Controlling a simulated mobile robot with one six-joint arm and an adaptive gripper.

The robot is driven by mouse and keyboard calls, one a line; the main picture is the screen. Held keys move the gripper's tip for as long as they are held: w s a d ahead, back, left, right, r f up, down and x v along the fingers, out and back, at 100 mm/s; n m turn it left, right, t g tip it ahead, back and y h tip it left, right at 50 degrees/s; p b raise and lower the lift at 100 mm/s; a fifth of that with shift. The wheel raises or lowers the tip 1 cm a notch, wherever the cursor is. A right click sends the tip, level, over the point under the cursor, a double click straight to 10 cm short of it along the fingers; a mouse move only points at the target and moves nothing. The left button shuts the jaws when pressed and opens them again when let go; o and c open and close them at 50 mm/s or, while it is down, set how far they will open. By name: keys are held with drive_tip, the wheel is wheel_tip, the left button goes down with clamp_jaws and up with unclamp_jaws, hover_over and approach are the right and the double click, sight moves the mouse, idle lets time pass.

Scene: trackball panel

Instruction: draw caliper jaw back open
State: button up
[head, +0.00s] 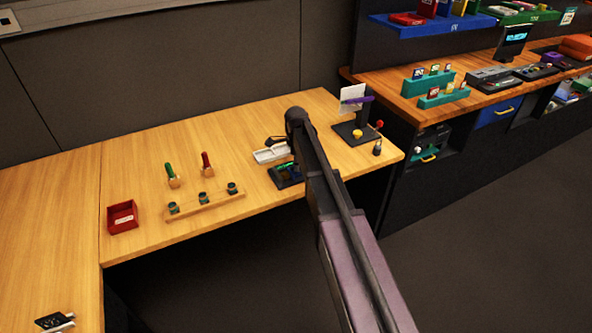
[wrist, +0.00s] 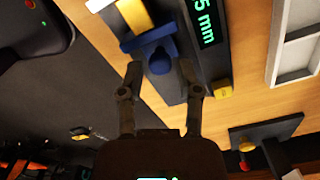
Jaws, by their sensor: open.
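The caliper device is dark, with a green-lit display (wrist: 205,20) whose visible part reads "5 mm" at the top of the wrist view. In the head view the caliper device (head: 284,178) is partly hidden by my arm, and the gripper is hidden.
A white tray (head: 268,155) lies by the caliper. A black stand (head: 350,130) with a yellow knob and red-balled lever is to its right. A wooden rack (head: 205,204), two handled tools and a red box (head: 122,217) are to the left. The table's front edge is close.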

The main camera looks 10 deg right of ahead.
drive_tip(key=shift+f+b, duration=0.3)
drive_tip(key=shift+f, duration=0.2)
clamp_jaws()
drive_tip(key=shift+w+d, duration=0.25)
drive_tip(key=shift+d, duration=0.65)
unclamp_jaws()
drive_tip(key=shift+d, duration=0.1)
drive_tip(key=shift+a, duration=0.2)
